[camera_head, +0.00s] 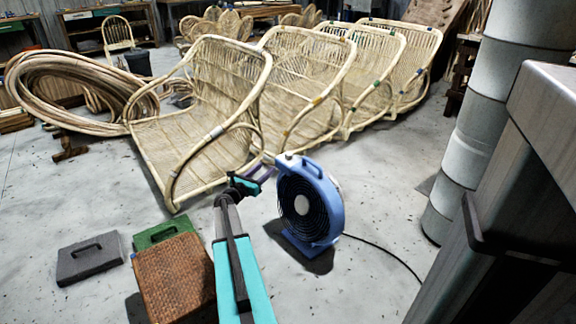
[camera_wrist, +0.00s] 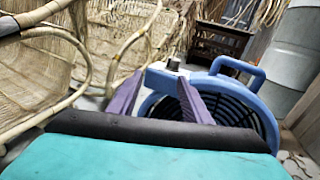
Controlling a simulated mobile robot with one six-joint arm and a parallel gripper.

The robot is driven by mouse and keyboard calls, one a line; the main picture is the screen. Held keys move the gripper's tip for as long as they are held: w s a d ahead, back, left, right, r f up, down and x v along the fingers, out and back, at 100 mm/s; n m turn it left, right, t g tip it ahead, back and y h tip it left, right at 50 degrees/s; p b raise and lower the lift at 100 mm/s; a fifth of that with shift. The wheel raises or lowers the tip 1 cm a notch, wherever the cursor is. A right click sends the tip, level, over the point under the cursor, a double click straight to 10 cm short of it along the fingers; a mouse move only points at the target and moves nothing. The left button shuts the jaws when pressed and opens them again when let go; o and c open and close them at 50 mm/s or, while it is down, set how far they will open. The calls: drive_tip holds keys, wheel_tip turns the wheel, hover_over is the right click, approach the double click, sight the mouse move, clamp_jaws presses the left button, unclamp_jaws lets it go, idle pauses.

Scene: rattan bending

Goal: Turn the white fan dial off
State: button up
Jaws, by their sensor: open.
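A blue floor fan (camera_head: 333,203) stands on the concrete floor right of centre, its dark round grille facing left toward the front. A small pale grey knob, apparently the dial (camera_wrist: 174,64), sits on top of the fan's housing in the wrist view; its setting cannot be read. The fan (camera_wrist: 156,77) shows there with its carry handle to the right of the dial. My gripper (camera_head: 266,174) is open and empty, just left of the fan's upper edge. In the wrist view, its purple fingers (camera_wrist: 160,84) point toward the fan's top, with the dial beyond them between the tips.
Several rattan chair frames (camera_head: 205,155) stand behind the fan. A woven box (camera_head: 175,280), a green case (camera_head: 163,232) and a grey case (camera_head: 90,258) are at lower left. A grey drum stack (camera_head: 470,140) and a black cable (camera_head: 385,252) are at right.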

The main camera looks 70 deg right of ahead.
sight(287, 157)
drive_tip(key=shift+s+d+m+g, duration=0.3)
drive_tip(key=shift+s+m, duration=0.1)
drive_tip(key=shift+s, duration=0.25)
drive_tip(key=shift+s+d+m+g, duration=0.15)
drive_tip(key=shift+s+m+g, duration=0.2)
drive_tip(key=shift+s, duration=0.25)
drive_tip(key=shift+d, duration=0.1)
drive_tip(key=b+x, duration=0.1)
drive_tip(key=x, duration=0.5)
drive_tip(key=b+x, duration=0.2)
drive_tip(key=x, duration=0.4)
drive_tip(key=shift+f, duration=0.2)
drive_tip(key=shift+b+x, duration=0.4)
drive_tip(key=shift+x, duration=0.4)
drive_tip(key=shift+r, duration=0.1)
drive_tip(key=c, duration=1)
